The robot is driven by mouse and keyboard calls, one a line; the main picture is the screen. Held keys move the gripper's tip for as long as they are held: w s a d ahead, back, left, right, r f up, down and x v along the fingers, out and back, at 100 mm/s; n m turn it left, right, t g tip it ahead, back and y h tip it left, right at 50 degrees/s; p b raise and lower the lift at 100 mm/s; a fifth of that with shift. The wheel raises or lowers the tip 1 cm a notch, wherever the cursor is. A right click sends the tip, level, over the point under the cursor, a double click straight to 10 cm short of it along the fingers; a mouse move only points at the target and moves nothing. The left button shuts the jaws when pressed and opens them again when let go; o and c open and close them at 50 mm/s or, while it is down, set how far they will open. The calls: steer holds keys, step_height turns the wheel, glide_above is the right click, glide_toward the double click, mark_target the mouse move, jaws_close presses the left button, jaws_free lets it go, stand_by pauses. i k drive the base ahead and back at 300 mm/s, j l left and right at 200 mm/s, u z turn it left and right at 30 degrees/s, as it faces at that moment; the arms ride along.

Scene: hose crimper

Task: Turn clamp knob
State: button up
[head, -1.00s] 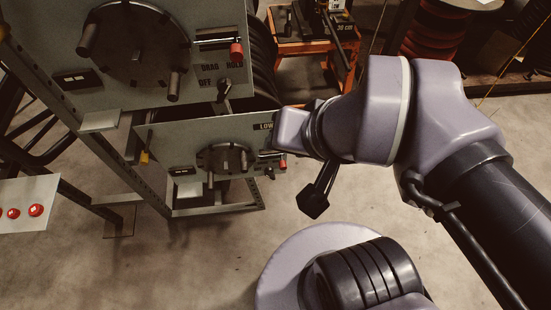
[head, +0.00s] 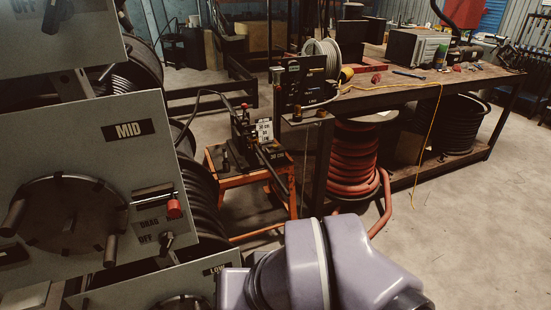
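No part is marked as the clamp knob, and I cannot tell which one it is. A red-tipped handle (head: 174,208) sits at the right of the grey panel (head: 90,165) labelled MID. A small black switch knob (head: 166,241) is below it, beside the words DRAG and OFF. A black hand-levered device (head: 243,132) stands on an orange cart (head: 230,181), with a sign reading 30 cm. My lilac arm crosses the bottom centre. My gripper is out of view.
A long workbench (head: 425,88) at the back right carries a hose reel (head: 322,55) and a grey box (head: 417,47). A red hose coil (head: 352,160) stands under it. A black control box (head: 304,83) is at its left end. The floor (head: 480,235) at right is open.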

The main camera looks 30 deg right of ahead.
mark_target(250, 127)
steer(key=i+l+u, duration=0.1)
steer(key=i+l, duration=0.15)
steer(key=l, duration=0.15)
steer(key=i+l+u, duration=0.1)
steer(key=i+l, duration=0.15)
steer(key=l, duration=0.2)
steer(key=i+l+u, duration=0.1)
steer(key=i+l, duration=0.15)
steer(key=l, duration=0.2)
steer(key=i+l+u, duration=0.1)
steer(key=l, duration=0.4)
steer(key=i+l+u, duration=0.15)
steer(key=i+l, duration=0.15)
steer(key=l, duration=0.2)
steer(key=i+l+u, duration=0.1)
steer(key=l, duration=0.4)
steer(key=i+l+u, duration=0.1)
steer(key=l, duration=0.4)
steer(key=i+l+u, duration=0.1)
steer(key=i+l, duration=0.15)
steer(key=l, duration=0.3)
